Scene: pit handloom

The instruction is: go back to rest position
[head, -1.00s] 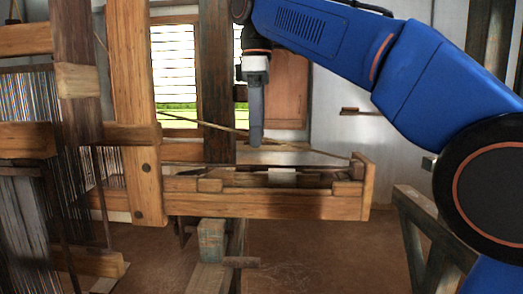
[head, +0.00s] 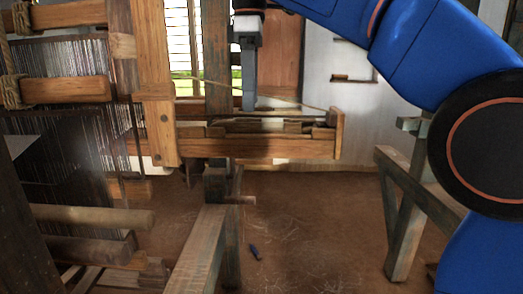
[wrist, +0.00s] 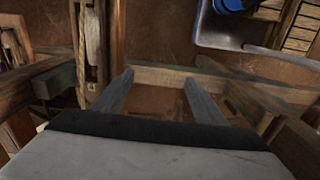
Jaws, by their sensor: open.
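My gripper (head: 249,104) hangs down from my blue arm in the head view, its fingertips close to the wooden shuttle-box beam (head: 255,149) of the loom. In the wrist view my gripper (wrist: 157,78) shows two grey fingers spread apart with nothing between them. Beneath them lie a wooden bar and brown floor. I cannot tell from the head view whether the fingertips are in front of the beam or behind it.
The loom's upright post (head: 153,80) and dark warp threads (head: 70,95) stand at the left. A wooden trestle (head: 405,190) stands at the right. A small dark object (head: 255,252) lies on the earthen floor (head: 310,225). The floor between bench rail (head: 200,252) and trestle is mostly clear.

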